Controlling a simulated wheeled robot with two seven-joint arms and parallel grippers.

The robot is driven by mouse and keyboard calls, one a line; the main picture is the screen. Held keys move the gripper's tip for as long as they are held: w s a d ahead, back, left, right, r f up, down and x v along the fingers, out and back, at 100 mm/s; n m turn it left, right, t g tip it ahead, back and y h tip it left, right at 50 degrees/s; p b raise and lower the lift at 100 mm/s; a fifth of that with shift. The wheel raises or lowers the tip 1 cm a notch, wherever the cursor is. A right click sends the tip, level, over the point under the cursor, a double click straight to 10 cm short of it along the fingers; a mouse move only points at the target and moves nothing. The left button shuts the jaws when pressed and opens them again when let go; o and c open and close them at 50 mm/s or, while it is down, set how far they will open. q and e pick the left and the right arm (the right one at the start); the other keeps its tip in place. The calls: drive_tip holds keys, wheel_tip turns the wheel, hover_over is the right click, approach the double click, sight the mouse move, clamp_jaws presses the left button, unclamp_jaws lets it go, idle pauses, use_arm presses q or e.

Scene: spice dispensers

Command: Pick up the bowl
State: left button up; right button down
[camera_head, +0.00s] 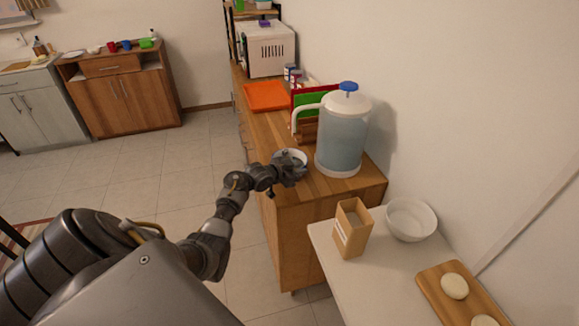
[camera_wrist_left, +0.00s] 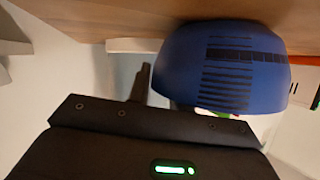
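A small bowl (camera_head: 295,154) stands on the wooden counter, with a pale inside in the head view. In the left wrist view a blue bowl (camera_wrist_left: 222,65) with black stripes fills the upper right, close to the gripper, against the wooden surface along the top edge. My left gripper (camera_head: 289,170) is at the bowl's near side and covers part of it. In the wrist view one dark finger shows just left of the bowl; the other is not clearly visible, perhaps hidden by the bowl. Contact and finger opening cannot be told. My right gripper is not in view.
A large water dispenser (camera_head: 342,135) stands just right of the bowl. An orange tray (camera_head: 266,96) and a white microwave (camera_head: 266,50) are farther back. On the white table are a box (camera_head: 352,229), a white bowl (camera_head: 411,219) and a board (camera_head: 440,291).

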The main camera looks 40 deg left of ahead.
use_arm(q)
clamp_jaws()
drive_tip(key=shift+r, duration=0.1)
drive_tip(key=shift+r+b, duration=0.35)
drive_tip(key=shift+r, duration=0.45)
drive_tip(key=s+a+r+b, duration=0.1)
drive_tip(key=s+a+r, duration=0.5)
drive_tip(key=s+r, duration=0.5)
drive_tip(key=shift+s+a, duration=0.15)
drive_tip(key=shift+s, duration=0.6)
drive_tip(key=shift+r, duration=0.1)
